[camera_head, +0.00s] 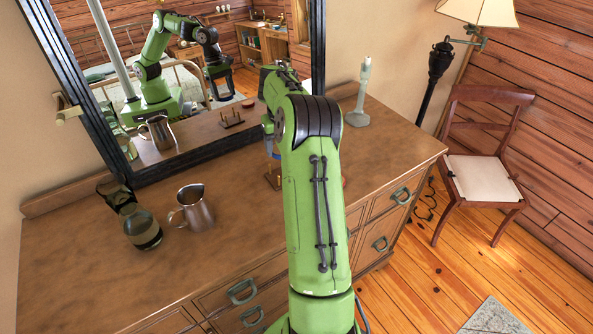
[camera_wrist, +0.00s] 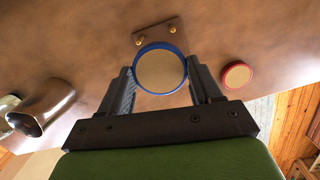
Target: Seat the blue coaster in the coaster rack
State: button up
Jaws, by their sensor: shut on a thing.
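The blue coaster (camera_wrist: 160,71), a round disc with a blue rim and tan face, is between the two fingers of my gripper (camera_wrist: 161,76) in the wrist view. My gripper is shut on it. The coaster rack (camera_wrist: 156,33), a small brown base with brass-coloured pegs, lies just beyond the coaster, which overlaps its near edge in the picture. I cannot tell the height of the coaster over the rack.
A red-rimmed coaster (camera_wrist: 237,75) lies on the dresser right of the rack. A pale green candlestick (camera_head: 359,95) stands at the back right. A large mirror (camera_head: 118,45) rises behind.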

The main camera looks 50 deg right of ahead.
notch_tip(320, 180, down, 9)
jog(key=shift+f+b, duration=0.2)
jog(key=shift+b, duration=0.2)
jog(key=shift+f, duration=0.1)
jog(key=shift+f, duration=0.15)
jog(key=o, duration=1)
jog(key=shift+o, duration=0.2)
